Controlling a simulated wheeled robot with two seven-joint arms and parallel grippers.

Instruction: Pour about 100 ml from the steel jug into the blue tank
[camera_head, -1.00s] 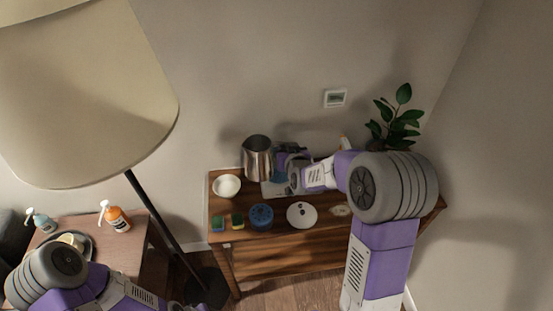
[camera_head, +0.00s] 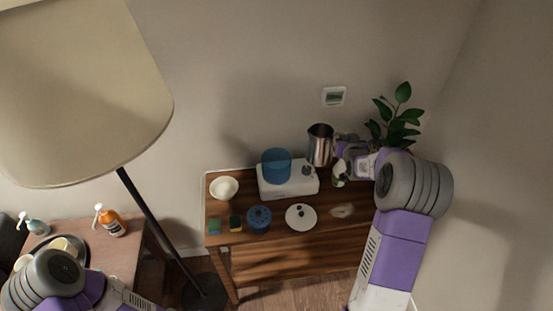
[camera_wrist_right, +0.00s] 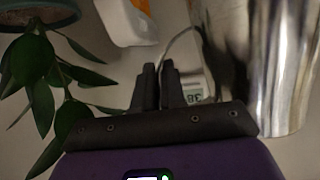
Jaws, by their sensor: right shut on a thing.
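The steel jug (camera_head: 320,148) is held up beside the back right of the white base unit (camera_head: 290,181), nearly upright, with its mouth facing up. My right gripper (camera_head: 343,150) is on the jug's right side, at its handle. In the right wrist view, the gripper's fingers (camera_wrist_right: 160,88) are closed together at the thin handle, with the shiny jug wall (camera_wrist_right: 285,65) to the right. The blue tank (camera_head: 276,166) stands on the left part of the base unit, apart from the jug. Its liquid level cannot be read. My left gripper is out of view.
A white bowl (camera_head: 224,187), a blue round container (camera_head: 259,219), sponges (camera_head: 235,222) and a white lid (camera_head: 300,216) lie on the wooden table (camera_head: 270,250). A plant (camera_head: 398,118) stands behind my right arm. A floor lamp (camera_head: 85,90) rises at left.

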